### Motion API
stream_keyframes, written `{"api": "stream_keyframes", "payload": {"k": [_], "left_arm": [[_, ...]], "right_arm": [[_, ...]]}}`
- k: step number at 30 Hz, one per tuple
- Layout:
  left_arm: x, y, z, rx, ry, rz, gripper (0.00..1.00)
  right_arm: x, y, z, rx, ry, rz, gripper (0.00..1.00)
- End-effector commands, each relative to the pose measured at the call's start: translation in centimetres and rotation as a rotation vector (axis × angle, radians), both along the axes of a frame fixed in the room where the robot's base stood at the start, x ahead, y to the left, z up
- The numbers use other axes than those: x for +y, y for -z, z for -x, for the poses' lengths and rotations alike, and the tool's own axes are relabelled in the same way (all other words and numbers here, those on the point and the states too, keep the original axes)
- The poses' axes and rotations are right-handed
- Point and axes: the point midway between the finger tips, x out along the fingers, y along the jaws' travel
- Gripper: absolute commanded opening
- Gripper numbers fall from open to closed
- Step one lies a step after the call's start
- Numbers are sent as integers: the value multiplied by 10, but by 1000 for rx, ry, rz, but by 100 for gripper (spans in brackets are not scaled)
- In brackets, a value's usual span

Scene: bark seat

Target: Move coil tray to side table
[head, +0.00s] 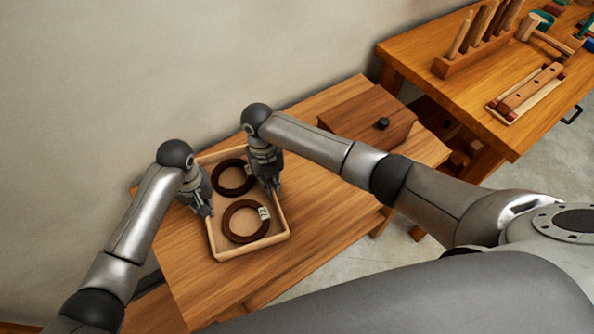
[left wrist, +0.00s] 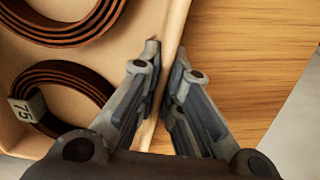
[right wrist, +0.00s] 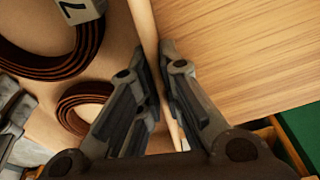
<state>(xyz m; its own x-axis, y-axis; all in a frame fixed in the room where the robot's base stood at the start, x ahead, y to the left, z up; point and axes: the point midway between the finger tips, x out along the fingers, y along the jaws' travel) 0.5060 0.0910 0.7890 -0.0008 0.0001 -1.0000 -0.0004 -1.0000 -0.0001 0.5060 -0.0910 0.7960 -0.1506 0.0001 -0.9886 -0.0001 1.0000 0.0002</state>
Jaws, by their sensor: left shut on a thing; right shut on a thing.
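The coil tray (head: 281,238) is a pale wooden tray with a raised rim, holding two dark brown coils, a far coil (head: 233,178) and a near coil (head: 246,221). The near coil has a small pale tag. The tray is over the side table (head: 330,215); I cannot tell if it rests on it. My left gripper (head: 205,211) is shut on the tray's left wall, seen also in the left wrist view (left wrist: 165,60). My right gripper (head: 272,187) is shut on the opposite wall, seen in the right wrist view (right wrist: 162,60). The far rim is partly hidden by my arms.
A brown wooden box (head: 365,112) with a black knob stands on the side table, right of the tray. A workbench (head: 420,60) with a peg rack, a mallet and a wooden block stands at the upper right. A plain wall is behind. Bare tabletop lies in front of the tray.

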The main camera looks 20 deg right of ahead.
Motion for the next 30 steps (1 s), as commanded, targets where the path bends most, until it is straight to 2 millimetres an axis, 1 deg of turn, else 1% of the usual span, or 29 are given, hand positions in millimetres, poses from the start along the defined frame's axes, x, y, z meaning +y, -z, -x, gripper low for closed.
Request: {"api": "stream_keyframes", "payload": {"k": [1,2,6,17,20,23,30], "left_arm": [[0,4,0,-1,0,1,0],[0,3,0,-1,0,1,9],[0,2,0,0,0,0,27],[0,0,0,-1,0,1,28],[-1,-10,-1,-2,0,2,28],[-1,-28,-2,-5,0,3,28],[-1,-80,-2,-5,1,2,28]], "right_arm": [[0,5,0,-1,-1,-1,0],[0,3,0,-1,0,-1,10],[0,2,0,0,0,0,28],[0,2,0,0,0,0,28],[0,2,0,0,0,0,28],[0,2,0,0,0,0,28],[0,2,0,0,0,0,28]]}}
